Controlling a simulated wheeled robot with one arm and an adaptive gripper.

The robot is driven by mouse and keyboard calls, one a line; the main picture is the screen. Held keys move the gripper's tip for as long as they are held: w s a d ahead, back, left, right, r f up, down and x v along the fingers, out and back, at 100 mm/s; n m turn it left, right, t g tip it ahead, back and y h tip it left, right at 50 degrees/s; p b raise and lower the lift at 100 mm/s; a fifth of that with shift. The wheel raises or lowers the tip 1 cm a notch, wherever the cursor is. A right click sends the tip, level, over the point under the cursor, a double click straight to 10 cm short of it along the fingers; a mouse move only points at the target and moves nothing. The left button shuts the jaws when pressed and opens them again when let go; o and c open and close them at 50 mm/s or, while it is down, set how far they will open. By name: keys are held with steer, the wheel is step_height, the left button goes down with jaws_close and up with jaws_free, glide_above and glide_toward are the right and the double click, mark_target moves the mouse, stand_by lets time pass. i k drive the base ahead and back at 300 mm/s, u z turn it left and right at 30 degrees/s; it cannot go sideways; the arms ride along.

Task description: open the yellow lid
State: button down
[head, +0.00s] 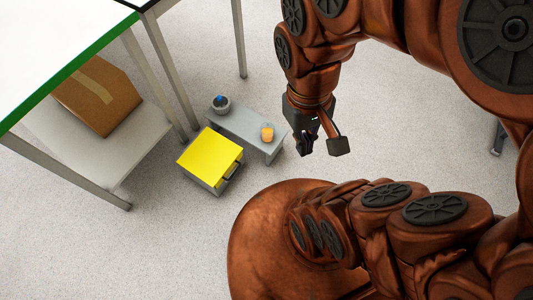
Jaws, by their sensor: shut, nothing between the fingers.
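The yellow lid (209,151) lies flat and closed on top of a small grey box (203,181) on the floor. A dark handle (229,176) shows on the box's right front side. My gripper (304,150) hangs above the floor to the right of the box and the low shelf, apart from both. It is shut and empty. What is inside the box is hidden by the lid.
A low grey shelf (238,124) stands behind the box, bearing a grey bowl with something blue (221,104) and an orange cup (267,133). A table (60,45) at left has a cardboard box (98,95) on its lower board. Floor near my gripper is clear.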

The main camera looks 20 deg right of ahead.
mark_target(212, 155)
steer(key=z, duration=0.6)
steer(key=k, duration=0.85)
steer(key=u, duration=1.3)
steer(key=i, duration=0.5)
